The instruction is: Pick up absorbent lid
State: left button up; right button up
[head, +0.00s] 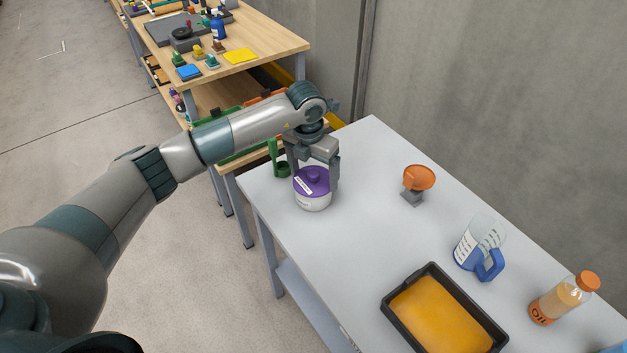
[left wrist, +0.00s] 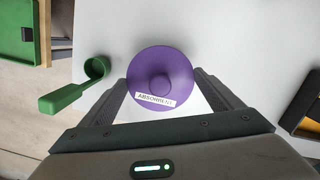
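The absorbent lid (head: 312,182) is a purple disc with a round knob and a white label. It sits on a white round tub (head: 313,202) at the far left end of the white table. In the left wrist view the lid (left wrist: 161,80) shows from above, its label reading "ABSORBENT". My left gripper (head: 315,178) points down over the tub with its fingers apart, one on each side of the lid. In the left wrist view its fingers are spread wide with the lid's near edge between them. Contact with the lid cannot be made out. My right gripper is not in view.
A green scoop (left wrist: 79,90) lies close left of the lid. On the white table (head: 370,150) stand an orange funnel (head: 419,178), a measuring jug (head: 478,250), a dark tray with orange contents (head: 384,300) and an oil bottle (head: 560,302). A wooden workbench (head: 285,42) stands behind.

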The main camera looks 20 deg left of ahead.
aim_at(316, 171)
pick_arm(q)
jog(key=shift+r, duration=0.15)
jog(key=shift+w+r+b, duration=0.1)
jog(key=shift+r+b, duration=0.55)
jog(key=shift+b, duration=0.05)
notch_tip(316, 171, up, 2)
jog(key=shift+d+r+b, duration=0.15)
jog(key=shift+r+b, duration=0.1)
jog(key=shift+b, duration=0.6)
jog(key=d+r+b, duration=0.1)
jog(key=d+r, duration=0.1)
jog(key=d, duration=0.1)
jog(key=s+d+r+b, duration=0.1)
jog(key=d+r+b, duration=0.1)
jog(key=d, duration=0.2)
jog(key=s+d+r+b, duration=0.1)
jog(key=d+r, duration=0.2)
jog(key=d, duration=0.1)
jog(key=shift+s+d, duration=0.1)
jog(key=shift+s, duration=0.15)
